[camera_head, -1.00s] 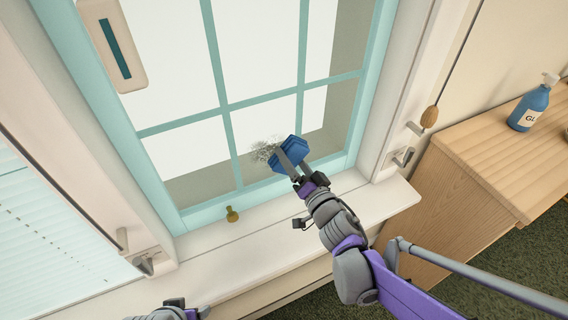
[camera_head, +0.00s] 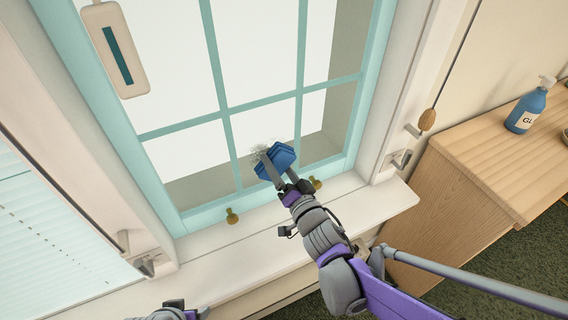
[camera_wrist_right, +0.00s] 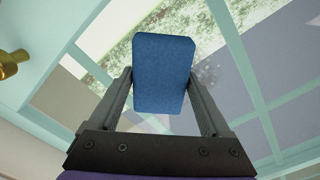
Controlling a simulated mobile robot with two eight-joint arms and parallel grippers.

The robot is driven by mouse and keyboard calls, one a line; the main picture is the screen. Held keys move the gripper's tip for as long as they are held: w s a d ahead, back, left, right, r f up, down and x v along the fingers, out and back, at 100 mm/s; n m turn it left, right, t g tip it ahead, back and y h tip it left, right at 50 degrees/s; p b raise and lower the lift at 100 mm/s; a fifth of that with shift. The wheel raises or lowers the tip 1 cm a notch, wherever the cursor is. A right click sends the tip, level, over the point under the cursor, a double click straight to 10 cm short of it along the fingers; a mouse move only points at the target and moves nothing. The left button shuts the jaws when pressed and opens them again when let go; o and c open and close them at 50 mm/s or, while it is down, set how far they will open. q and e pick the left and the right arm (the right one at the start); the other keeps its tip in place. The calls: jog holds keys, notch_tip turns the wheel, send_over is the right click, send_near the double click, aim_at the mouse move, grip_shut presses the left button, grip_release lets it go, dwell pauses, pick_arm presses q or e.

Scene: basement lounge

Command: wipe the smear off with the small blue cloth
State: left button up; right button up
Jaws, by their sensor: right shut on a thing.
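The small blue cloth (camera_head: 277,157) is a folded pad at the lower middle panes of the window. My right gripper (camera_head: 272,176) is shut on it; in the right wrist view the cloth (camera_wrist_right: 163,75) sits between the two fingers (camera_wrist_right: 163,100). The smear (camera_head: 262,152) is a grey speckled patch on the glass, showing above and to the left of the cloth and partly hidden by it. In the right wrist view, pale specks (camera_wrist_right: 208,75) show right of the cloth. My left gripper (camera_head: 186,305) is only partly in view at the bottom edge.
The white sill (camera_head: 300,215) runs below the teal window frame (camera_head: 215,212). Brass knobs (camera_head: 232,215) stand at the frame's bottom. A wooden cabinet (camera_head: 470,180) at the right carries a blue bottle (camera_head: 526,110). A beige plate with a dark slot (camera_head: 115,50) is at upper left.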

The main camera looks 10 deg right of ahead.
aim_at(261, 154)
jog(key=shift+s+a+r+p, duration=0.1)
jog(key=shift+s+a+p, duration=0.2)
jog(key=shift+a+p, duration=0.5)
jog(key=shift+s+a+r+p, duration=0.1)
jog(key=shift+s+a+p, duration=0.2)
jog(key=shift+a, duration=0.85)
jog(key=shift+s+a+p, duration=0.25)
jog(key=shift+a+p, duration=0.4)
jog(key=shift+a, duration=0.3)
jog(key=shift+s+a+f, duration=0.1)
jog(key=shift+s+a, duration=0.05)
jog(key=shift+a, duration=0.2)
jog(key=shift+r+p, duration=1.2)
jog(key=shift+r, duration=0.15)
jog(key=shift+w+d+f+b, duration=0.15)
jog(key=shift+d+b, duration=0.25)
jog(key=shift+w+d+f+b, duration=0.1)
jog(key=shift+d+b, duration=0.25)
jog(key=shift+b, duration=0.05)
jog(key=shift+w+d+b, duration=0.25)
jog(key=shift+d+b, duration=0.3)
jog(key=shift+d, duration=0.1)
jog(key=shift+w+d+r+b, duration=0.1)
jog(key=shift+d+r+b, duration=0.1)
jog(key=shift+d+b, duration=0.15)
